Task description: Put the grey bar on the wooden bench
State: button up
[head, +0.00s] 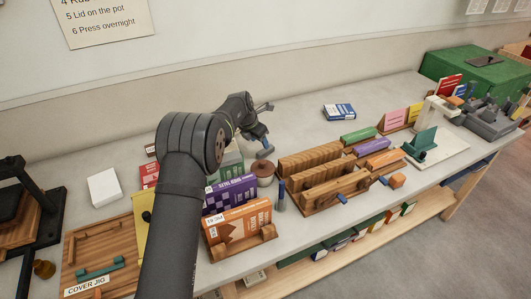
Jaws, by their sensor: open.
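My gripper (262,130) is open, at the end of my arm above the middle of the grey tabletop. I see nothing between its fingers. I cannot clearly pick out a grey bar; my arm hides part of the table. A small dark grey upright piece with a blue top (282,197) stands right of the orange box, but I cannot tell if it is the bar. The worktable has a grey top (310,254) and a wooden lower shelf (420,222). I cannot tell which wooden thing is the bench.
Purple (230,195) and orange boxes (240,222) stand in front of a round brown-topped pot (263,172). Slotted wooden racks (325,180) stand to the right. A blue-and-white book (339,111) lies behind them. A cover jig (100,258) is at left. The back centre is clear.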

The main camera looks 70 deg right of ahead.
aim_at(264, 150)
jog(key=shift+s+x, duration=0.15)
jog(key=shift+x, duration=1.5)
jog(key=shift+s+x, duration=0.15)
jog(key=shift+x, duration=1.5)
jog(key=shift+d, duration=0.1)
jog(key=shift+c, duration=0.4)
jog(key=shift+r, duration=0.1)
grip_shut()
